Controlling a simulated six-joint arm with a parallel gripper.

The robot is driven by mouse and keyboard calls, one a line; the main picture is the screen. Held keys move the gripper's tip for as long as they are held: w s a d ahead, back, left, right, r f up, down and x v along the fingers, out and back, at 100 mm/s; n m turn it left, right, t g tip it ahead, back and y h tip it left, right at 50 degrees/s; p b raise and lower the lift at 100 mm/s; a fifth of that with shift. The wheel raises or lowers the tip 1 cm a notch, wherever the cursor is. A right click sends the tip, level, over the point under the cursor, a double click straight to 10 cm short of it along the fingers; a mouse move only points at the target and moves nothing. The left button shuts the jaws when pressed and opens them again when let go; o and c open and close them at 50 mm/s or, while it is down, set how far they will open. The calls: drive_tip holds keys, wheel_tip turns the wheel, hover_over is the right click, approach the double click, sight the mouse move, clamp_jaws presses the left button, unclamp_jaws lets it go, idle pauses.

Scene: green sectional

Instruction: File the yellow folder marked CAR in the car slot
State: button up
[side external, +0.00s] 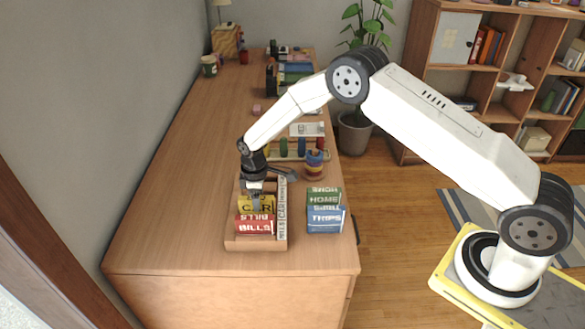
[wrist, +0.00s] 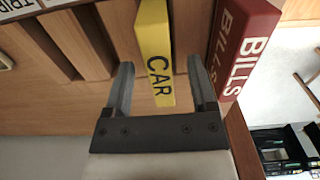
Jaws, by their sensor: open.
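The yellow folder marked CAR (side external: 262,205) stands upright in the wooden file holder (side external: 232,242) on the desk, directly behind the red BILLS folder (side external: 255,228). In the wrist view the yellow folder (wrist: 156,50) lies between the two fingers of my gripper (wrist: 160,66), with a gap on each side. My gripper (side external: 255,194) is open, pointing down over the holder. The red BILLS folder (wrist: 243,45) is just right of the right finger. A label strip (side external: 282,215) runs along the holder's right side. The bottom of the yellow folder is hidden.
Green HOME (side external: 323,197) and blue TRIPS (side external: 325,222) folders stand to the right of the holder, near the desk edge. A stacking-ring toy (side external: 314,165) and a bead rack (side external: 290,152) are behind. The desk's left side is clear.

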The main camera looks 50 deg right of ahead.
drive_tip(key=shift+r, duration=2.5)
drive_tip(key=shift+r, duration=0.1)
drive_tip(key=shift+s+d+r, duration=0.15)
drive_tip(key=shift+s+r, duration=0.2)
drive_tip(key=shift+r, duration=0.15)
drive_tip(key=s+d+r+m+t, duration=0.1)
drive_tip(key=s+r+m, duration=0.3)
drive_tip(key=s, duration=0.9)
drive_tip(key=s+d+r+m+t, duration=0.1)
drive_tip(key=s+d+r+m, duration=0.3)
drive_tip(key=s+r, duration=0.3)
drive_tip(key=s+m, duration=0.1)
drive_tip(key=s, duration=0.4)
drive_tip(key=shift+s+r+t, duration=0.25)
drive_tip(key=shift+s+t, duration=0.05)
drive_tip(key=shift+s, duration=0.05)
